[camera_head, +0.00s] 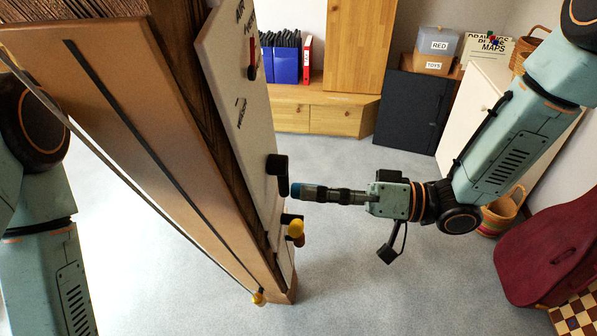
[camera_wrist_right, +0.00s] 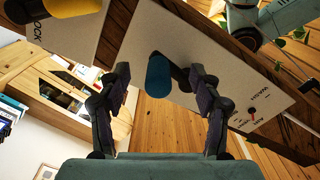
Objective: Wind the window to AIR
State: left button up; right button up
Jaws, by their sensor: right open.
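A white panel (camera_head: 240,95) on the timber post carries a gauge marked AIR at its top, with a red and black pointer (camera_head: 252,60). Lower on the panel is a black crank arm (camera_head: 278,168) with a blue handle (camera_head: 296,190). My right gripper (camera_head: 312,193) points left at the handle, its fingertips close to it. In the right wrist view the blue handle (camera_wrist_right: 160,76) stands between the two spread fingers, with a gap on both sides. That view also shows the gauge (camera_wrist_right: 252,112). My left gripper is out of view; only its arm shows at the left.
A yellow knob (camera_head: 296,228) sits just below the crank; in the right wrist view it (camera_wrist_right: 70,7) is beside a plate lettered partly "OCK". A thin rod with a yellow end (camera_head: 259,297) runs along the timber. A red case (camera_head: 545,245) lies at right. Grey floor is clear below.

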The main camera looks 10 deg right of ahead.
jog(key=p+v, duration=0.4)
jog(key=v, duration=0.2)
dwell(0.5)
dwell(0.3)
